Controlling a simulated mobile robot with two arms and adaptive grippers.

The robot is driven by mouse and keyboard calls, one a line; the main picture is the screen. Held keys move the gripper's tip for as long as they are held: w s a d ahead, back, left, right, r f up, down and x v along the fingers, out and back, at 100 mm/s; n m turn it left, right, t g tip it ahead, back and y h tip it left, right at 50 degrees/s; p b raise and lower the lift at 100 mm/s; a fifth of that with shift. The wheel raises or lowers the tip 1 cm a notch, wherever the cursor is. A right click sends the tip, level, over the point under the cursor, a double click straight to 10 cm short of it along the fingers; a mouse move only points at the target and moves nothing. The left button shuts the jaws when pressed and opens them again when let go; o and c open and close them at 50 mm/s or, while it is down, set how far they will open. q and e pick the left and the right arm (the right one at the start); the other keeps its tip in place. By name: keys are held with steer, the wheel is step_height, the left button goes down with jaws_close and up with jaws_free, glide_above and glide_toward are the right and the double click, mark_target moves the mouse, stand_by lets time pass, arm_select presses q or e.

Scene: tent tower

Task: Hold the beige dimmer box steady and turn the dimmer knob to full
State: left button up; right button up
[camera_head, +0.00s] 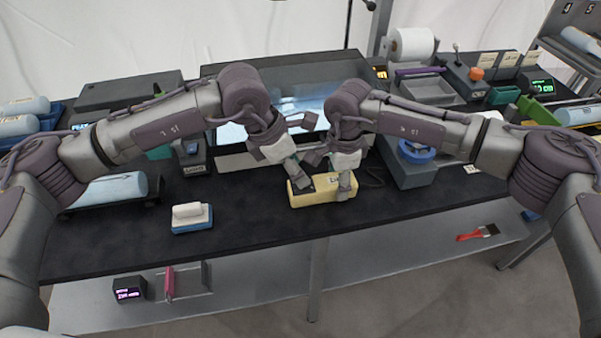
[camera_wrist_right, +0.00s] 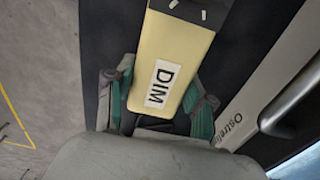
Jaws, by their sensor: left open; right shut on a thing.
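The beige dimmer box (camera_head: 322,196) lies on the dark bench top near its front edge, with a white label on its upper face. In the right wrist view the box (camera_wrist_right: 182,45) shows its DIM label, and a dark panel (camera_wrist_right: 232,8) with white marks sits at its far end. My right gripper (camera_head: 343,184) is shut on the label end of the box, one green-padded finger on each side. My left gripper (camera_head: 303,181) is open at the box's left end, its fingers close to the dark panel. I cannot make out the knob; the left gripper covers that area.
A white-and-blue block (camera_head: 192,217) stands on the bench to the left. A dark unit with a blue round part (camera_head: 416,150) stands to the right of the box. A lower shelf holds a red brush (camera_head: 478,233). The bench front between block and box is clear.

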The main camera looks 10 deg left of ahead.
arm_select(q)
steer(key=shift+x, duration=1.45)
steer(key=shift+c, duration=0.3)
jaws_close()
